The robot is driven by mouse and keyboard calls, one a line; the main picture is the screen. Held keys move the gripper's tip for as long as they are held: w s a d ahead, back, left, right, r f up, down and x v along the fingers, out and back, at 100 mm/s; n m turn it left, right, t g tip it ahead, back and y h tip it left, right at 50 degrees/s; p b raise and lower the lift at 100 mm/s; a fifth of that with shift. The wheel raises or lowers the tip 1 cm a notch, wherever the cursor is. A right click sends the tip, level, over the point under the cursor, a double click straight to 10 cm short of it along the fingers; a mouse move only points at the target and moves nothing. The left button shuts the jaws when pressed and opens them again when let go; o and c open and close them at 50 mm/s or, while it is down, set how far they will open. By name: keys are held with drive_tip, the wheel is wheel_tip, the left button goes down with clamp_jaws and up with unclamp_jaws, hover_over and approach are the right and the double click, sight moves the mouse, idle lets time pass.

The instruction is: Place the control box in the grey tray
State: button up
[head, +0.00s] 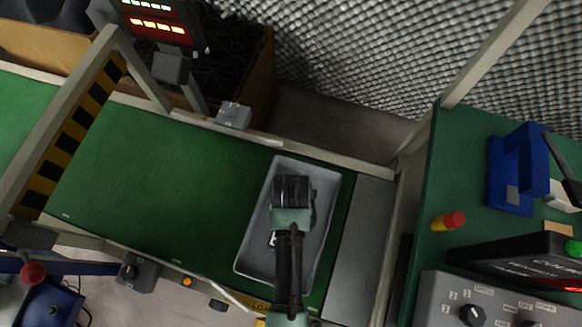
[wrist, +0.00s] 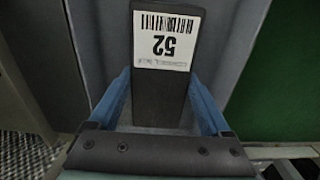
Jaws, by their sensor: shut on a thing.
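The control box (wrist: 164,98) is a dark block with a white barcode label reading 52, upside down in the wrist view. My gripper (wrist: 160,80) is shut on it, with one blue finger on each side. The grey tray (head: 325,220) lies on the green conveyor belt in the head view, and its grey surface (wrist: 230,30) shows behind the box in the wrist view. My arm and hand are over the tray and hide most of the box; a small patch of white label shows left of the arm. I cannot tell whether the box touches the tray floor.
The green belt (head: 150,175) is clear left of the tray. A grey metal plate (head: 358,240) lies to its right. A striped frame (head: 70,135) spans the belt at left. A green bench at right holds a red-yellow cylinder (head: 449,220), a blue holder (head: 515,170) and a knobbed panel (head: 490,305).

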drive_tip(key=shift+f, duration=0.9)
drive_tip(key=o, duration=1.6)
drive_tip(key=shift+f, duration=0.1)
drive_tip(key=shift+c, duration=0.2)
